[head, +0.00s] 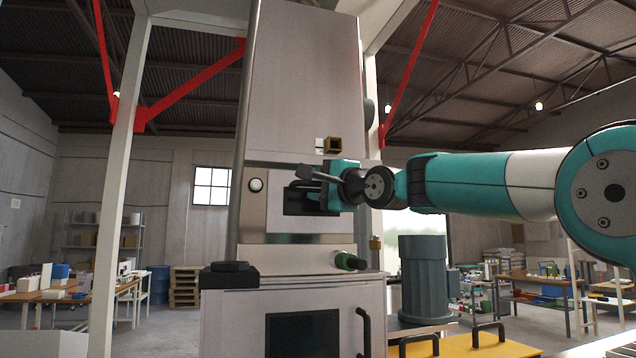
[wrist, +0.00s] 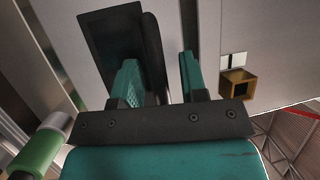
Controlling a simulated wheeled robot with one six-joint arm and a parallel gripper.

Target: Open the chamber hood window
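The chamber (head: 305,80) is a tall pale metal cabinet in the middle of the head view. On its front is a small dark window (head: 295,200) with a black frame, partly hidden by my gripper. In the wrist view the dark window (wrist: 110,40) appears at upper left. My gripper (head: 328,190) is at the window's right side. The left finger overlaps the dark panel. I cannot tell whether either finger touches it.
A brass square fitting (head: 333,146) sits above my gripper. A green-ended knob (head: 348,261) juts out below. A black block (head: 229,274) is at lower left. A grey cylindrical tank (head: 423,280) stands at right.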

